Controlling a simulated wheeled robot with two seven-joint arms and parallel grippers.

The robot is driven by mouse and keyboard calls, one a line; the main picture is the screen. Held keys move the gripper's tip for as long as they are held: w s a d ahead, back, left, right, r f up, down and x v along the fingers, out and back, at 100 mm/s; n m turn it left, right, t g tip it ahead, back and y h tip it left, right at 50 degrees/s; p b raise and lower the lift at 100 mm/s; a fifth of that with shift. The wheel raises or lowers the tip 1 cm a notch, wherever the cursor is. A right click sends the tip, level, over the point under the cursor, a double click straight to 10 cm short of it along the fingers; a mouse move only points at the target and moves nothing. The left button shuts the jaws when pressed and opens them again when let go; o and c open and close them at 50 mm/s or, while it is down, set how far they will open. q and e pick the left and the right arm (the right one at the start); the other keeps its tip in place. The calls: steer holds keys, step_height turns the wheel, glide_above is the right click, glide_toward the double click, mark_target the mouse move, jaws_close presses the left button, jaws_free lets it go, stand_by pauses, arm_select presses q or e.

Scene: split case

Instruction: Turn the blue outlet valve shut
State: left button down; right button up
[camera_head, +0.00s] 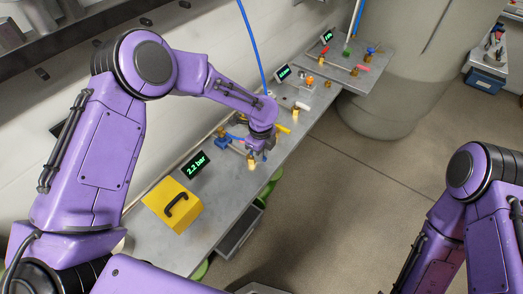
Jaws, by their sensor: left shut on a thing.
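My left gripper (259,146) reaches down onto the pipework on the nearest part of the bench. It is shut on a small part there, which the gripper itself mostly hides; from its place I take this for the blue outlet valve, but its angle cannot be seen. A blue fitting (222,143) shows just left of the gripper, and a brass fitting (251,164) just below it. A display (196,165) beside them reads 2.2 bar. My right arm is at the lower right, and its gripper is outside the picture.
A yellow case (172,204) with a black handle stands on the near bench (215,215). Farther along are more fittings, a yellow one (284,128), and a far plate with a blue handle (374,50). A large grey tank (410,70) stands behind.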

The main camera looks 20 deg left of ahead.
stand_by(0.6)
arm_select(q)
steer(key=c, duration=1.1)
jaws_free()
steer(key=shift+r, duration=0.1)
step_height(320, 180, up, 10)
steer(key=shift+r+b, duration=0.2)
steer(key=shift+b, duration=0.9)
steer(key=shift+s+f, duration=0.1)
